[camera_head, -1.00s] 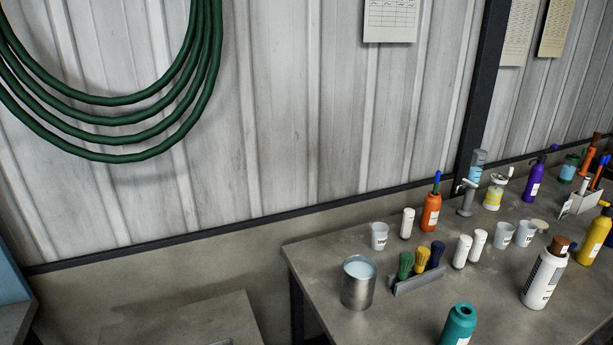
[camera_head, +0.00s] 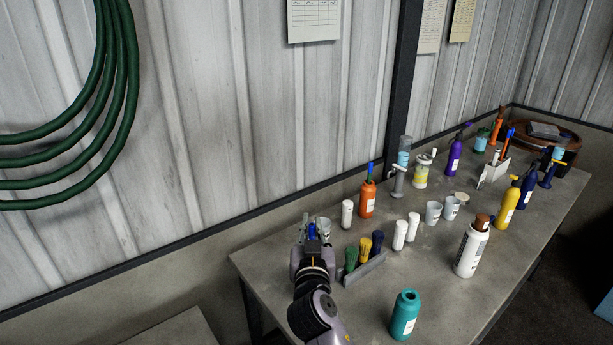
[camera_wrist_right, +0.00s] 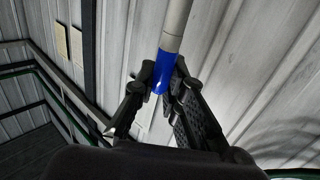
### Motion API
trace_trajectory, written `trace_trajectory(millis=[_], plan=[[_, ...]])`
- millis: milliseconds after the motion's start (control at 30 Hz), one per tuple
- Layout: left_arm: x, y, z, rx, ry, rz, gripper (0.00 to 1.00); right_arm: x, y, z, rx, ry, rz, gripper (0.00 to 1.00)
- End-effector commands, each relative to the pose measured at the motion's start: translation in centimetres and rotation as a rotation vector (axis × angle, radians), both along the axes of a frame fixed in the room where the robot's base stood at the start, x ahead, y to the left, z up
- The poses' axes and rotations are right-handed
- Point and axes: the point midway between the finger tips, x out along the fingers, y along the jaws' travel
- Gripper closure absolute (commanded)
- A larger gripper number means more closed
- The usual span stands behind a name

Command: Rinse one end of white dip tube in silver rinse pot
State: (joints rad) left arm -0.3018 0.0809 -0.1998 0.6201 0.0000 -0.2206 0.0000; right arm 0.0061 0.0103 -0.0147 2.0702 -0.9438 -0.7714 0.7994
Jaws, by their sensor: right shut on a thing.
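My right gripper (camera_head: 312,236) stands at the left end of the table in the head view. In the right wrist view its fingers (camera_wrist_right: 165,84) are shut on the blue section (camera_wrist_right: 164,68) of a pale tube (camera_wrist_right: 176,22). The pale part runs up out of the wrist picture. A small blue piece also shows at the fingertips in the head view. I cannot tell where the tube's other end is. The silver rinse pot is not visible now; my right arm covers that part of the table. My left gripper is not in view.
Right of my gripper is a brush holder (camera_head: 364,270) with green, yellow and dark blue brushes. A teal bottle (camera_head: 404,316) stands near the front. White cylinders (camera_head: 400,235), cups (camera_head: 433,213) and an orange bottle (camera_head: 368,200) stand behind. The table's front middle is mostly clear.

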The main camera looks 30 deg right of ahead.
Motion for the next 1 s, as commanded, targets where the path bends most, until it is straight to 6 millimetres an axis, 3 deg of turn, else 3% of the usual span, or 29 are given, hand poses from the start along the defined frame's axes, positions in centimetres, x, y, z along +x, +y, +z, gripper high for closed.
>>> trace_trajectory(millis=[33,100,367,667,1000], plan=[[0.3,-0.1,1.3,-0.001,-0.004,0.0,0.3,1.5,-0.9,2.1,0.006,-0.006,-0.036,1.0],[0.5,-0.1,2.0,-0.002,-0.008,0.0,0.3,2.9,-1.8,3.4,0.004,-0.004,-0.074,1.0],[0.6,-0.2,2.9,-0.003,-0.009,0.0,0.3,5.6,-3.1,5.7,0.0,-0.002,-0.125,1.0],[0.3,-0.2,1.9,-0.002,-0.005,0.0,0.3,5.7,-3.2,4.2,-0.003,-0.001,-0.126,1.0],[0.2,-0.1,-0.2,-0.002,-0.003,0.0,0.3,5.7,-3.1,1.0,-0.004,-0.001,-0.125,1.0]])
